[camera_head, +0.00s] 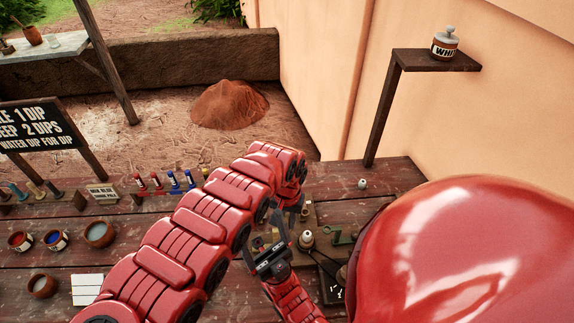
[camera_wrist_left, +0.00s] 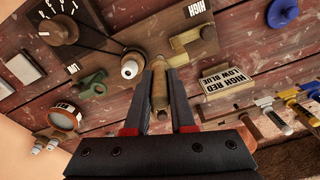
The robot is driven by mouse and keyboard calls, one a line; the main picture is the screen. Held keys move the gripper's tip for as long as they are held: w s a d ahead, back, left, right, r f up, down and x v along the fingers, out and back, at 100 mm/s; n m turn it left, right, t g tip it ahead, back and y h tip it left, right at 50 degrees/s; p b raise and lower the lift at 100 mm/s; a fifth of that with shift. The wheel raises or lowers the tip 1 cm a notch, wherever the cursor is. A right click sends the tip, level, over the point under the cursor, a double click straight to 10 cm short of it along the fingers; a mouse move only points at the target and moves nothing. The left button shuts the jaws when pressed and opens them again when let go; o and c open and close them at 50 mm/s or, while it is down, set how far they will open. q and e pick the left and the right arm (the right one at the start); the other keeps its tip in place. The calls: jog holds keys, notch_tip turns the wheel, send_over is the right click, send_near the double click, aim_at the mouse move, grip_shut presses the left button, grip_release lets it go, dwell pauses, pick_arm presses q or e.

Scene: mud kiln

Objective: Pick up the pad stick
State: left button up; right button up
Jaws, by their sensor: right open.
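In the left wrist view a tan, rounded stick (camera_wrist_left: 160,92), likely the pad stick, lies between the two dark fingers of my left gripper (camera_wrist_left: 162,85). The fingers are close on both sides of it; I cannot tell whether they press on it. In the head view my left arm reaches across from the left, and its hand and the stick are mostly hidden behind its links. My right gripper (camera_head: 268,243) is open and empty above the table, just below and left of the left hand.
The wooden table (camera_head: 160,235) holds paint pots (camera_head: 100,234), several coloured sticks, a white-tipped knob (camera_head: 307,238) and a green bracket (camera_head: 345,237). A small sign (camera_wrist_left: 229,83) stands right of my left fingers. A shelf (camera_head: 425,61) with a jar (camera_head: 445,45) is at right.

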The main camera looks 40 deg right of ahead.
pick_arm(q)
grip_shut()
notch_tip(320, 180, up, 9)
jog(key=p, duration=0.5)
jog(key=shift+r, duration=0.1)
jog(key=shift+r+p, duration=0.3)
jog(key=shift+r, duration=0.2)
jog(key=shift+f, duration=0.15)
jog(key=shift+b, duration=0.3)
